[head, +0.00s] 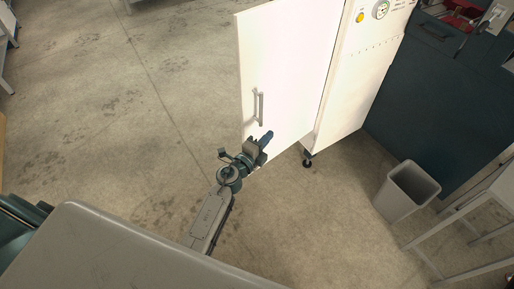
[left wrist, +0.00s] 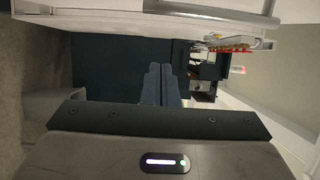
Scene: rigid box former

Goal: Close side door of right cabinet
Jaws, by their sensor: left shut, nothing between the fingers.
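In the left wrist view the shut fingers (left wrist: 163,84) point away from the camera, and the door's handle (left wrist: 212,13) crosses the top. My right gripper is not in view.
A grey waste bin (head: 406,190) stands on the floor right of the cabinet. A dark blue workbench (head: 430,85) is behind it, and a pale stool or table frame (head: 470,215) is at the right. The floor left of the door is clear.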

